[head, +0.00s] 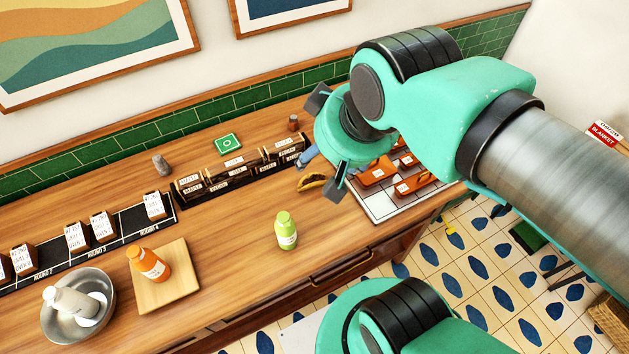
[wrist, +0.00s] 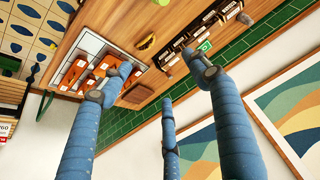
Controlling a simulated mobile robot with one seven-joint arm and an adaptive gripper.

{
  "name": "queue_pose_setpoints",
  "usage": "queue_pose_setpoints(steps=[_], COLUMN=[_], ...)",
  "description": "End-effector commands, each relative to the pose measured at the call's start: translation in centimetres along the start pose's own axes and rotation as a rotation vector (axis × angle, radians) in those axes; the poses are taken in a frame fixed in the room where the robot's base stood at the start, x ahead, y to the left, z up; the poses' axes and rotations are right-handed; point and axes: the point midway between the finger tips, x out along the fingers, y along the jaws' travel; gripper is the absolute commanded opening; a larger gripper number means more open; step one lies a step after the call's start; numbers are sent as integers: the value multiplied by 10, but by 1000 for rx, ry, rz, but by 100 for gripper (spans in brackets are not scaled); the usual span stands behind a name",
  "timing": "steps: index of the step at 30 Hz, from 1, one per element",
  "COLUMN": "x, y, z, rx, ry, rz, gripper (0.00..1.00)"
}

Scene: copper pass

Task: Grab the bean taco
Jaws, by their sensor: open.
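The bean taco (head: 315,183), a folded yellow shell with dark filling, lies on the wooden counter just left of the white tiled board. It also shows in the wrist view (wrist: 147,43), near the top middle. My gripper (head: 322,140) is above the back right part of the counter, over and behind the taco and apart from it. In the wrist view my gripper's blue fingers (wrist: 163,82) are spread wide with nothing between them. The taco appears beyond the fingertips. Part of the gripper is hidden by my arm in the head view.
Orange boxes (head: 377,171) sit on the tiled board (head: 382,208), right of the taco. A dark labelled rack (head: 232,172) stands to its left. A green bottle (head: 286,231) stands in front. A wooden tray (head: 168,290) and metal bowl (head: 102,330) are far left.

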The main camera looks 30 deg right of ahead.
Motion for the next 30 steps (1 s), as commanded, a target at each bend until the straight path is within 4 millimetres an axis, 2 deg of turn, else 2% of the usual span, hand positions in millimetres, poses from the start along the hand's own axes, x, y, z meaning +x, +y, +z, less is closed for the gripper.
queue_pose_setpoints(steps=[14, 19, 25, 30], x=[0, 5, 25, 60], y=[0, 1, 7, 17], z=[0, -6, -26, -50], rx=[-1, -37, -179, -379], ry=[0, -14, -69, -143], rz=[0, 2, 3, -12], gripper=[60, 60, 60, 60])
